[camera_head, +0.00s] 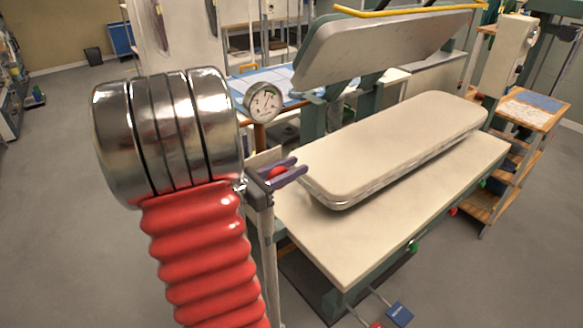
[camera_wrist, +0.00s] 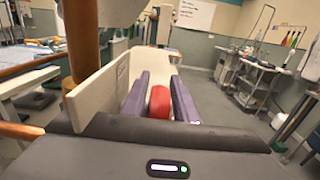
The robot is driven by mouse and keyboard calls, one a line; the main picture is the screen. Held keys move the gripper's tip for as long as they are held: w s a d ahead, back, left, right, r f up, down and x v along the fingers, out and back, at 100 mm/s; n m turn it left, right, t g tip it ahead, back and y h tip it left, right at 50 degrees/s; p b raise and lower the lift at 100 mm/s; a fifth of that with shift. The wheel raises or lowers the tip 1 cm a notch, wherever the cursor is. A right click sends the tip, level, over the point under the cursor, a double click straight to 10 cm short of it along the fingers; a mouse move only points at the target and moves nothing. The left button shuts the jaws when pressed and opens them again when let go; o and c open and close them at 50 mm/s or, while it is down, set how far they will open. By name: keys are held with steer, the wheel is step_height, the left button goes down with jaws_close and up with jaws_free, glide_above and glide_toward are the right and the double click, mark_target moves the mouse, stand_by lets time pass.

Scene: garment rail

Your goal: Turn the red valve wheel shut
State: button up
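A small red part (camera_head: 278,172), which I take to be the edge of the red valve wheel, shows between the two purple-grey fingers of my gripper (camera_head: 302,164) in the head view. In the wrist view the red part (camera_wrist: 159,104) sits low between the fingers of my gripper (camera_wrist: 160,74), near the palm. The fingers stand apart with the red part nearly filling the gap. I cannot tell whether they press on it. Most of the wheel is hidden, so its turn position does not show.
A round dial gauge (camera_head: 263,102) stands just behind the gripper. A pressing machine has a padded cream board (camera_head: 395,145) to the right and a raised grey lid (camera_head: 375,45). A copper-coloured pipe (camera_wrist: 80,35) and white panel (camera_wrist: 98,92) are close on the left in the wrist view.

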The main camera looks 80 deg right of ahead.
steer(key=shift+d, duration=0.1)
jaws_close()
steer(key=shift+f+t+y, duration=0.1)
steer(key=shift+t+y, duration=0.2)
steer(key=shift+f+t+y, duration=0.6)
steer(key=shift+t+y, duration=0.45)
steer(key=shift+y, duration=0.2)
steer(key=shift+f+t+y, duration=0.6)
steer(key=shift+t+y, duration=0.45)
steer(key=shift+y, duration=0.2)
steer(key=shift+o, duration=1.5)
jaws_free()
